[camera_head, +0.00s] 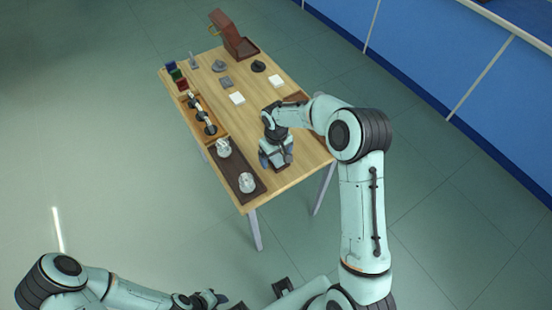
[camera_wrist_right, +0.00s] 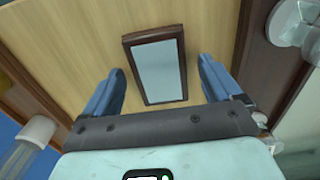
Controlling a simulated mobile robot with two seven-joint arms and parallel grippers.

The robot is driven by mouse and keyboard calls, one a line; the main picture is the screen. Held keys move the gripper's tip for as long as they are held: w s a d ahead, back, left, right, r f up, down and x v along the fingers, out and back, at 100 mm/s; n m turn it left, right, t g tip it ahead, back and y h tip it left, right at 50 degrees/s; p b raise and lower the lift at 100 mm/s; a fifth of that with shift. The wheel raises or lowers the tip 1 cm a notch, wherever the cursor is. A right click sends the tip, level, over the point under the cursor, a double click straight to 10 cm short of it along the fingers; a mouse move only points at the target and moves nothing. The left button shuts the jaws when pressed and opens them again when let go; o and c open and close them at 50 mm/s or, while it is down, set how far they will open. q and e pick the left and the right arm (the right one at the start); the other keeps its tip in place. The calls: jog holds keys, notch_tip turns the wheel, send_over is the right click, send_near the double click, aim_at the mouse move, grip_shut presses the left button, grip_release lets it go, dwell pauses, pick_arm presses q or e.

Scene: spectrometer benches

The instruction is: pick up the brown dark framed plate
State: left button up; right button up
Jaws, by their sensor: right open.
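The brown dark framed plate (camera_wrist_right: 158,70) lies on the wooden table top in the right wrist view, with a dark brown frame and a pale grey-blue face. My right gripper (camera_head: 277,160) is open above the table's near right part in the head view. In the wrist view its two blue fingers stand on either side of the plate's near part, with gaps between them and the plate. In the head view the gripper and arm hide most or all of the plate. My left gripper (camera_head: 208,299) is low at the bottom edge, away from the table; its jaws are too small to read.
A dark tray (camera_head: 229,172) with clear glass pieces lies left of my right gripper. Beyond it is an orange-brown rack (camera_head: 190,103) with several pieces. White blocks (camera_head: 237,98), dark pieces and a brown stand (camera_head: 241,46) occupy the far half of the wooden table (camera_head: 305,164).

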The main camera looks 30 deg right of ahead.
jog(key=c, duration=1.2)
jog(key=shift+r, duration=0.1)
jog(key=shift+c, duration=0.2)
